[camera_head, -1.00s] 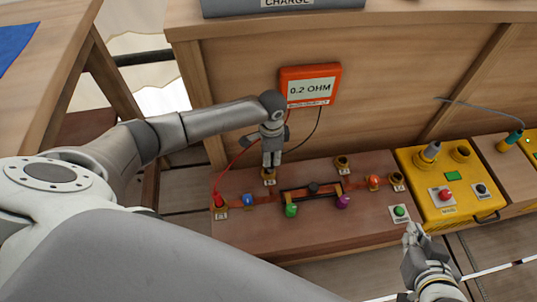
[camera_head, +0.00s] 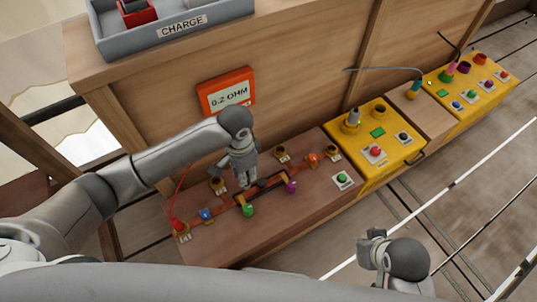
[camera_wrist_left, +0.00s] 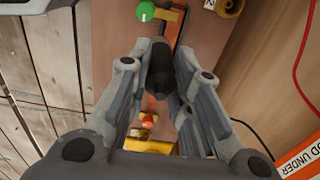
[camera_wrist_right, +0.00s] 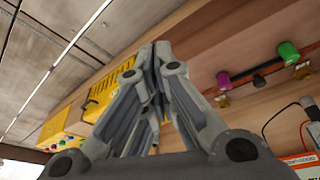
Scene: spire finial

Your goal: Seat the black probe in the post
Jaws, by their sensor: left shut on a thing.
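My left gripper (camera_head: 243,182) points down over the brown board and is shut on the black probe (camera_wrist_left: 160,65), a dark cylinder between its fingers in the left wrist view. In the head view the gripper mostly hides the probe. One brass post (camera_head: 218,185) stands just left of the gripper, apart from it. Two more brass posts, one at the back (camera_head: 281,153) and one at the right (camera_head: 332,152), stand on the board. The labels are too small to read. My right gripper (camera_head: 372,240) is shut and empty, off the board's front; its fingertips meet in the right wrist view (camera_wrist_right: 155,55).
The board carries a green knob (camera_head: 248,210), a magenta knob (camera_head: 290,186) and a blue knob (camera_head: 207,215). A red probe (camera_head: 178,225) stands at its left end. The orange meter (camera_head: 226,90) reads 0.2 OHM. Yellow boxes (camera_head: 400,150) adjoin on the right.

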